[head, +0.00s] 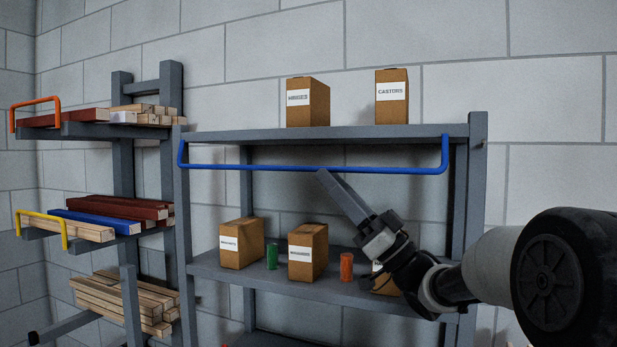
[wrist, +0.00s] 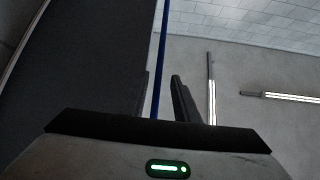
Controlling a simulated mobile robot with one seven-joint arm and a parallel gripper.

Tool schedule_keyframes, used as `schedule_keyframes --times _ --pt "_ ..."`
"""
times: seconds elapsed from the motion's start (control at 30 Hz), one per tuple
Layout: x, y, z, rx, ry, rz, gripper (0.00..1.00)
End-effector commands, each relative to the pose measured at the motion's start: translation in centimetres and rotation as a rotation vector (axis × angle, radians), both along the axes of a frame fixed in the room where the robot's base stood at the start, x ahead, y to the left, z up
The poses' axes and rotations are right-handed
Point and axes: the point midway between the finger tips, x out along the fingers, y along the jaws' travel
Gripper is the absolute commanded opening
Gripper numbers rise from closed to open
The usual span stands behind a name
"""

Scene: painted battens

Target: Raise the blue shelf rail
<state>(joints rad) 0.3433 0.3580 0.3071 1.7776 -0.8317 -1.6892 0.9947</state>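The blue shelf rail (head: 310,168) is a long bar with upturned ends. It spans the front of the grey shelf unit, just below the upper board (head: 350,133). My gripper (head: 326,178) reaches up from the lower right, its fingertips at the rail's underside near the middle. In the wrist view the two fingers (wrist: 162,84) stand apart with a gap. The blue rail (wrist: 162,45) shows as a line in that gap, nearer the left finger. I cannot tell whether it lies between the fingers or beyond them.
Cartons (head: 308,103) stand on the upper board. The lower shelf (head: 215,268) holds more cartons, a green can (head: 272,256) and an orange can (head: 346,266). A timber rack with an orange rail (head: 36,103) and a yellow rail (head: 42,217) stands at left.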

Motion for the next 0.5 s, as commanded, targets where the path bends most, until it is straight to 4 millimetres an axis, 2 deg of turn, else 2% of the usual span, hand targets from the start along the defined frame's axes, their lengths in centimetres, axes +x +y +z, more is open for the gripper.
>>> schedule_keyframes --times 0.03,0.17,0.3,0.5 --pt "0.1 0.0 -1.3 0.001 0.006 0.002 0.28" --pt "0.1 0.0 -4.2 0.0 0.006 0.002 0.28" --pt "0.7 2.0 -1.7 0.0 -0.004 0.003 0.28" --pt "1.6 4.0 0.4 -0.002 -0.002 0.002 0.28"
